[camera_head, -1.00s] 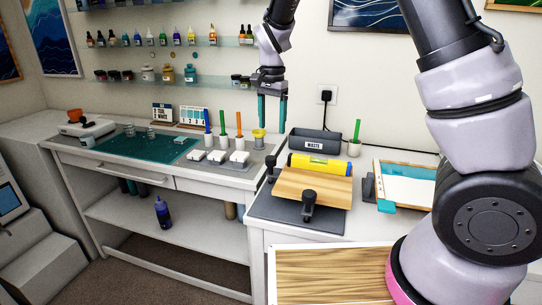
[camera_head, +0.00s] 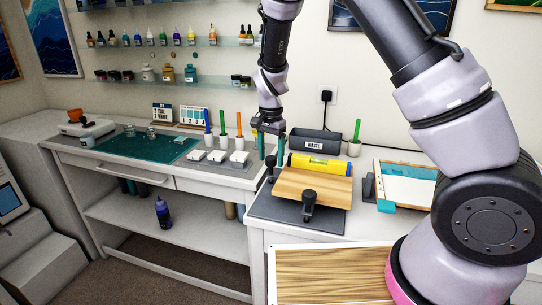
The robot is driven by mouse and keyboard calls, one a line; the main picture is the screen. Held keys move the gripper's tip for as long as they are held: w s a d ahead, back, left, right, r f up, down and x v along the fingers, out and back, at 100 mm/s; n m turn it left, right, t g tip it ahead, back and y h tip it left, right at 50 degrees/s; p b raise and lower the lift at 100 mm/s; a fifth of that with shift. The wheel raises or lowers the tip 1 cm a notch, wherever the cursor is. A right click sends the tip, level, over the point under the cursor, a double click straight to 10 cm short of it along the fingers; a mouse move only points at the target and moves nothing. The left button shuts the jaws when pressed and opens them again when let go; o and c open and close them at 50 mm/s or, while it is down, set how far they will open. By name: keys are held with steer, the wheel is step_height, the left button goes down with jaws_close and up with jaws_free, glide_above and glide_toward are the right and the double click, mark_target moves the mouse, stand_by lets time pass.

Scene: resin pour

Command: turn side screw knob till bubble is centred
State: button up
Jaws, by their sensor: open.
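A wooden board (camera_head: 311,187) lies on a dark base plate (camera_head: 262,207) on the bench. A yellow spirit level (camera_head: 319,165) rests along the board's back edge; its bubble is too small to read. A black screw knob (camera_head: 309,198) stands at the board's front edge. A second dark knob (camera_head: 270,165) is at the left side of the board. My gripper (camera_head: 271,152) is open, with teal fingers pointing down, at the left knob. The fingers partly hide that knob, and I cannot tell whether they touch it.
A grey waste bin (camera_head: 316,143) stands behind the level. White cups with coloured sticks (camera_head: 239,143) stand to the left of my gripper. A framed panel (camera_head: 407,184) lies to the right. A wood-grain panel (camera_head: 330,275) is in front.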

jaws_close()
steer(key=n, duration=0.5)
steer(key=shift+n, duration=0.3)
steer(key=n, duration=0.5)
steer(key=shift+n, duration=0.4)
steer(key=shift+r, duration=0.1)
stand_by(0.4)
jaws_free()
